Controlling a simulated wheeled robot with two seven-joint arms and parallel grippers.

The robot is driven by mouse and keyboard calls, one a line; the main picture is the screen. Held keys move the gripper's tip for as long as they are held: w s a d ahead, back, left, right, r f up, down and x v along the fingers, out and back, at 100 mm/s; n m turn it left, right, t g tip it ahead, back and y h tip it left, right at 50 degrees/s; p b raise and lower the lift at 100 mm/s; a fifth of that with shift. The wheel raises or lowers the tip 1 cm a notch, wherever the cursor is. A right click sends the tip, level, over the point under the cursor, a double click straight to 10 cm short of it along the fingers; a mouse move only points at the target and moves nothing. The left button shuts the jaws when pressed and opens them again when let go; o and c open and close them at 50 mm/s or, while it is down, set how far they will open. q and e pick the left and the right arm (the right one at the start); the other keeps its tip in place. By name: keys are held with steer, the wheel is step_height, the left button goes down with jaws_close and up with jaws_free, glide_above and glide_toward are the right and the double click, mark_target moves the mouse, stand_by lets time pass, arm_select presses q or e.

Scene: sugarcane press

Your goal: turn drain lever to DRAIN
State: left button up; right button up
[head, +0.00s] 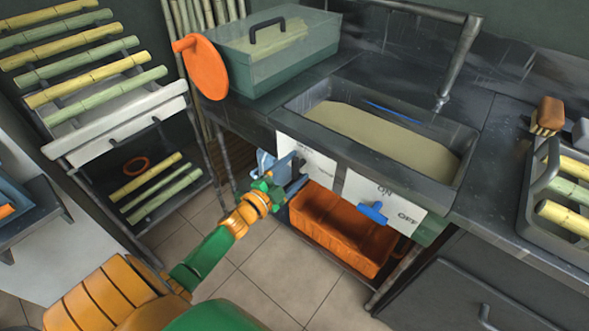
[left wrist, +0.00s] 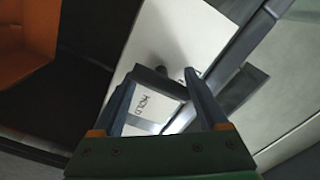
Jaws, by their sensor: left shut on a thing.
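The drain lever (left wrist: 158,82) is a dark grey bar on a round post, in the left wrist view. It stands out from a white panel (left wrist: 180,35), which also shows in the head view (head: 306,158). The word HOLD is readable on a white face just below the bar. My left gripper (left wrist: 160,80) has its two fingers on either side of the bar and is shut on it. In the head view my left gripper (head: 280,186) is at the left panel under the sink and hides most of the lever. My right gripper is not in view.
A blue knob (head: 373,212) sits on a second white panel marked ON and OFF, to the right. An orange crate (head: 335,232) is below the sink (head: 300,100), which holds murky liquid. A rack (head: 115,120) with cane stands left. Tiled floor is clear.

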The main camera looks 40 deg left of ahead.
arm_select(q)
steer(key=shift+f, duration=0.1)
steer(key=o, duration=1.2)
steer(key=s, duration=0.4)
steer(key=s+p, duration=0.1)
steer(key=s, duration=0.2)
steer(key=shift+a, duration=0.35)
